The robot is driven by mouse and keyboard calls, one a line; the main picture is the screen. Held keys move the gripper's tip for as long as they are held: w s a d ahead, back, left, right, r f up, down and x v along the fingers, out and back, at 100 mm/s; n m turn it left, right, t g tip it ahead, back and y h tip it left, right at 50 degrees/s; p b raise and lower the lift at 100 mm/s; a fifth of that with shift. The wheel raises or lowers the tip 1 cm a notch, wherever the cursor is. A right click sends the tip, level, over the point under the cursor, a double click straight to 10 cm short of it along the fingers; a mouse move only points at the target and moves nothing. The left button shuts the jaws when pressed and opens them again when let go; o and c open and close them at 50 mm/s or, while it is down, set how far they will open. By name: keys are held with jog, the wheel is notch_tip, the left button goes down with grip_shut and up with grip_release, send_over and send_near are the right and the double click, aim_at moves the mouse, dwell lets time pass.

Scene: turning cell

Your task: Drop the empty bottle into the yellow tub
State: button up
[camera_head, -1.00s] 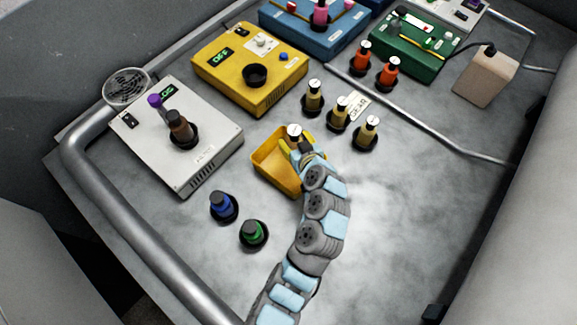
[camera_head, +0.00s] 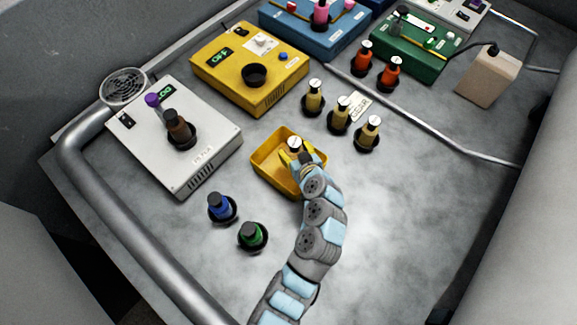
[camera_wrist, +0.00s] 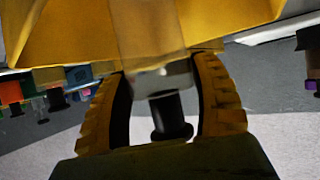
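The yellow tub (camera_head: 262,172) stands on the grey bench in the head view. Its yellow side fills the top of the wrist view (camera_wrist: 60,35). The empty bottle, clear-bodied with a dark cap (camera_wrist: 170,115) and a pale disc on top, is upright at the tub; the disc shows in the head view (camera_head: 295,144). My gripper (camera_head: 301,158) is over the tub, its yellow fingers spread on both sides of the bottle. In the wrist view my fingers (camera_wrist: 160,70) look open, with a gap beside the bottle. Whether the bottle's base touches the tub floor is hidden.
A white device (camera_head: 205,165) with a brown bottle stands left, a yellow device (camera_head: 285,80) behind. Blue (camera_head: 221,207) and green (camera_head: 253,235) bottles stand in front-left. Several pale bottles (camera_head: 339,112) stand behind right. The bench right of my arm is clear.

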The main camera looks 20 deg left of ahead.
jog(key=o, duration=0.4)
jog(key=shift+c, duration=0.2)
jog(key=v, duration=1.2)
